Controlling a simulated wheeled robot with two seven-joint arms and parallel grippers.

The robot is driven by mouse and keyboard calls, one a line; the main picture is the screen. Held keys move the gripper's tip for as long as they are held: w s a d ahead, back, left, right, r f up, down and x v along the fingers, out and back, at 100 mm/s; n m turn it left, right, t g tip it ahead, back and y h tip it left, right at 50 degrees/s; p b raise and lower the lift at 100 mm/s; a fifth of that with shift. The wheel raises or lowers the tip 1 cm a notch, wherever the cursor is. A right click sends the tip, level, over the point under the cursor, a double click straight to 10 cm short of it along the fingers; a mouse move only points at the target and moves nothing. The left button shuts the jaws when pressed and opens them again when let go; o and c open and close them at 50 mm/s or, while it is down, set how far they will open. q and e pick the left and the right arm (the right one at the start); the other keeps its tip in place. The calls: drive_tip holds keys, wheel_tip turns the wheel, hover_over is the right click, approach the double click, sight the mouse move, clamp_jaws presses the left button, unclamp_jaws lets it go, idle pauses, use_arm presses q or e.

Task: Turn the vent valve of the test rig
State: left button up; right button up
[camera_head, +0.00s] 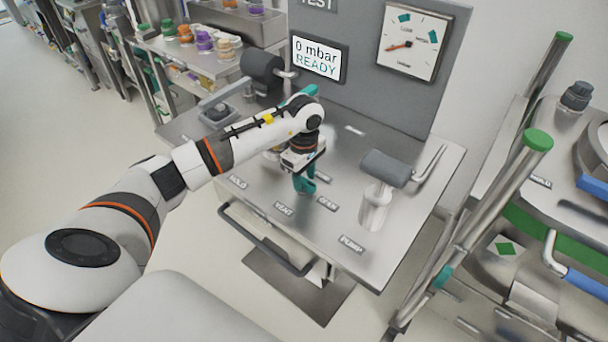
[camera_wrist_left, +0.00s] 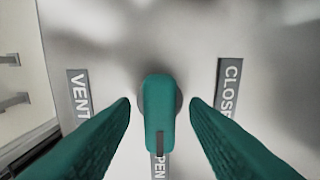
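The vent valve's teal lever (camera_wrist_left: 160,112) is upright in the left wrist view, its lower end over the OPEN label (camera_wrist_left: 159,164). The VENT label (camera_wrist_left: 79,100) is to its left and the CLOSED label (camera_wrist_left: 230,88) to its right. My left gripper (camera_wrist_left: 160,104) is open, with one teal finger on each side of the lever and a visible gap on both sides. In the head view the left gripper (camera_head: 304,184) points down at the rig's metal top (camera_head: 400,215); lever and fingers blend there. My right gripper is not in view.
A display (camera_head: 317,58) reads 0 mbar READY, beside a dial gauge (camera_head: 413,42). A grey-handled pump crank (camera_head: 386,168) stands right of my gripper, another grey-handled lever (camera_head: 262,66) behind. A front rail (camera_head: 262,240) edges the rig. A green-capped post (camera_head: 537,140) stands right.

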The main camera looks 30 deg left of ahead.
use_arm(q)
clamp_jaws()
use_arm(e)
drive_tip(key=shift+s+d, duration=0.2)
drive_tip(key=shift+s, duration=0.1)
use_arm(q)
drive_tip(key=shift+n, duration=0.3)
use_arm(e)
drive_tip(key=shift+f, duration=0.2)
use_arm(q)
drive_tip(key=shift+n+b, duration=0.6)
drive_tip(key=shift+n, duration=0.3)
drive_tip(key=n+b, duration=0.1)
drive_tip(key=n, duration=0.2)
drive_tip(key=shift+n, duration=0.3)
drive_tip(key=n+b, duration=0.1)
drive_tip(key=n, duration=0.5)
drive_tip(key=n+b, duration=0.1)
drive_tip(key=n, duration=0.4)
drive_tip(key=shift+n, duration=0.4)
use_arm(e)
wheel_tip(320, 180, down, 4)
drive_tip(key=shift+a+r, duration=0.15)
